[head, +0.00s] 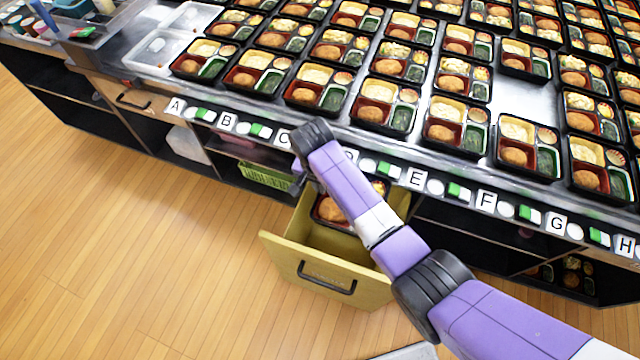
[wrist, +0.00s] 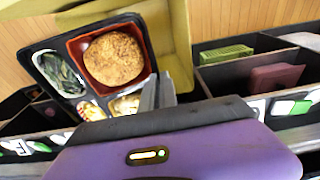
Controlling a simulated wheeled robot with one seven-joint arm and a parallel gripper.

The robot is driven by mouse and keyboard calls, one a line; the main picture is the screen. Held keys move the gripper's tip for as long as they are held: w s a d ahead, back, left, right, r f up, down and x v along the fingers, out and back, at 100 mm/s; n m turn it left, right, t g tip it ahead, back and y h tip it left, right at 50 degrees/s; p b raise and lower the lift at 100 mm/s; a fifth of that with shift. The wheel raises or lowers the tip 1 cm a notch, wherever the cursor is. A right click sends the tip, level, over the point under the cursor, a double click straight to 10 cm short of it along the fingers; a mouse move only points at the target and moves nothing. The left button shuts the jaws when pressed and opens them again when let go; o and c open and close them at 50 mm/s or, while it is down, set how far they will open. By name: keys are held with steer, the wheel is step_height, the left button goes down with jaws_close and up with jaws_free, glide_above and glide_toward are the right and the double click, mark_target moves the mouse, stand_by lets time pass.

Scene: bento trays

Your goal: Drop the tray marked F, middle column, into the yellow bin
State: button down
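The tray (wrist: 63,96) is black, with a round brown patty in a red compartment, dark greens and other food. It is tilted in the wrist view, over the yellow bin. My gripper (wrist: 158,90) has its grey fingers close together at the tray's edge and appears shut on it. In the head view the tray (head: 318,214) shows within the outline of the yellow bin (head: 325,280), partly hidden by my purple arm. The bin also shows in the wrist view (wrist: 180,45). My fingertips are hidden in the head view.
Rows of similar trays cover the counter, with an empty spot (head: 522,98) behind the front tray of column F. Letter labels, including F (head: 487,200), run along the counter edge. A green basket (head: 265,177) is on a shelf left of the bin. The wooden floor is clear at left.

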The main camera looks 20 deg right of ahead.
steer(key=c, duration=1.6)
jaws_free()
steer(key=shift+o, duration=0.2)
steer(key=shift+s+a+r, duration=0.15)
steer(key=shift+r, duration=1.15)
steer(key=shift+s+a+r, duration=0.1)
steer(key=shift+s+r, duration=0.05)
steer(key=shift+r, duration=1.15)
steer(key=shift+s+a+r, duration=0.15)
steer(key=shift+r, duration=1.15)
